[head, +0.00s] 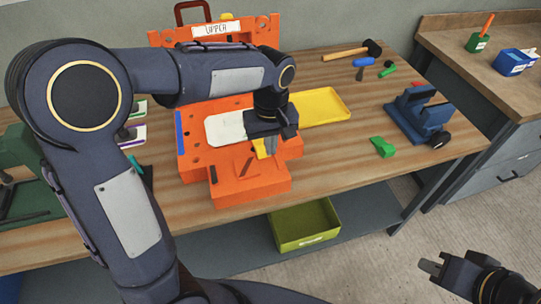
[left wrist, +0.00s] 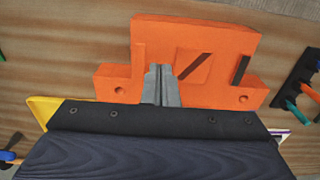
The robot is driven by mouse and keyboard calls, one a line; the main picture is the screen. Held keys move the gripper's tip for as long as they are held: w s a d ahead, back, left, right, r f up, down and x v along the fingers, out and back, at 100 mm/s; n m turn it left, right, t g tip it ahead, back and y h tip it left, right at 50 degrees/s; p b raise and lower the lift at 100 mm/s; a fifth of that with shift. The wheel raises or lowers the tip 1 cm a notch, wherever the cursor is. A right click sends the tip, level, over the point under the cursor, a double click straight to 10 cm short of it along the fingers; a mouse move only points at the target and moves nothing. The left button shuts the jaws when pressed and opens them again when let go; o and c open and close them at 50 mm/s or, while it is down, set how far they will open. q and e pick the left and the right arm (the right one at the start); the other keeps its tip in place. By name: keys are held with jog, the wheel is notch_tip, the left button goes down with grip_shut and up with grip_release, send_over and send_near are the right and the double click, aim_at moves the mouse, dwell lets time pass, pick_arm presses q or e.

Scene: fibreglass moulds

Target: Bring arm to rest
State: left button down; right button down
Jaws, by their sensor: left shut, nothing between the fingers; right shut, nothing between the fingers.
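My left arm reaches in from the left in the head view, and my left gripper (head: 270,146) is above the lower orange mould part (head: 205,170) on the wooden bench. Its fingers are shut and empty. In the left wrist view the left gripper (left wrist: 160,72) shows its closed fingers in front of the orange mould (left wrist: 205,45); I cannot tell if they touch it. My right gripper (head: 430,267) is at the lower right of the head view, shut and empty, over the floor and away from the bench.
A labelled upright orange mould (head: 265,35) stands behind. A yellow tray (head: 320,105), a hammer (head: 345,52), a green block (head: 382,147) and a blue fixture (head: 420,115) lie on the bench (head: 345,170). A green bin (head: 305,225) sits below. Open floor lies at the right.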

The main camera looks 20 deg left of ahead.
pick_arm(q)
jog(key=shift+a+r, duration=0.1)
jog(key=shift+r, duration=0.95)
jog(key=s+a+m+t+h, duration=0.2)
jog(key=s+a, duration=0.1)
jog(key=s, duration=0.7)
jog(key=s+a+m+t+h, duration=0.1)
jog(key=s+a+m+t, duration=0.2)
jog(key=s, duration=0.6)
jog(key=shift+s+t+h, duration=0.3)
jog(key=shift+s+h, duration=0.1)
